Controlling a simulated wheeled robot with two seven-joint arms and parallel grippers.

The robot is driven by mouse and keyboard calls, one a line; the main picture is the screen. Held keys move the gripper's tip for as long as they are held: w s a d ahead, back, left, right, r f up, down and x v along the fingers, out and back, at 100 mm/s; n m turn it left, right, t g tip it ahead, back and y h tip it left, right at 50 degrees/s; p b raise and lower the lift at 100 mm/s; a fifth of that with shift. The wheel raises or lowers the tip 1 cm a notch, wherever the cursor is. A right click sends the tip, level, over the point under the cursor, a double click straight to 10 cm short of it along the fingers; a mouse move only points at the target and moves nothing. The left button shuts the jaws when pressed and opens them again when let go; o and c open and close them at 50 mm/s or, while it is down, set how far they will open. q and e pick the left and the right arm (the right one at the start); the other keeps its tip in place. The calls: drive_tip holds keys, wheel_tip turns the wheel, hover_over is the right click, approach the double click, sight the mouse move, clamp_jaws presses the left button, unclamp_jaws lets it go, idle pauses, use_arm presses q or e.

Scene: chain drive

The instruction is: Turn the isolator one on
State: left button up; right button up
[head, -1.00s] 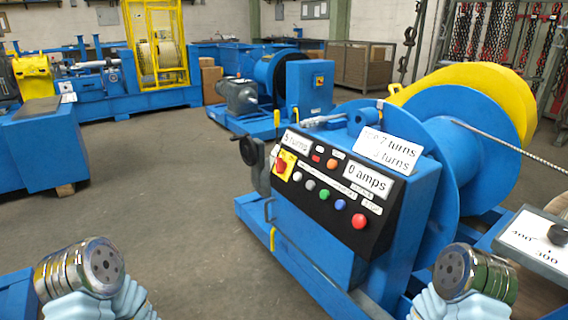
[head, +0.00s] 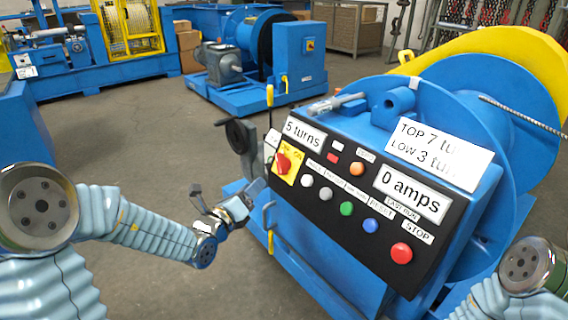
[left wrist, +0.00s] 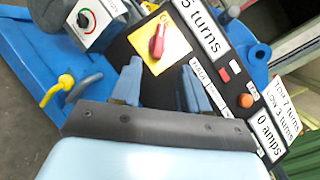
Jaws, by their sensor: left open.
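The isolator is a red rotary knob (head: 283,164) on a yellow plate (head: 291,173) at the left end of the black control panel. In the left wrist view the red knob (left wrist: 158,40) shows beyond the fingertips, its handle tilted a little from upright. My left gripper (head: 207,196) is in front and to the left of the panel, apart from the knob. In the left wrist view its two fingers (left wrist: 158,78) are spread with nothing between them. My right arm shows at the lower right of the head view, but its gripper is out of view.
The black panel (head: 330,232) carries several buttons, including a green one (head: 346,209) and a red stop button (head: 401,253). A handwheel (head: 240,136) and a yellow-topped lever (head: 270,95) stand beside the panel's left end. Open floor (head: 140,150) lies to the left.

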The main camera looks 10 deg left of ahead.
sight(278, 163)
use_arm(q)
drive_tip(key=p+x, duration=0.1)
drive_tip(key=x, duration=1.2)
drive_tip(key=shift+p, duration=0.35)
clamp_jaws()
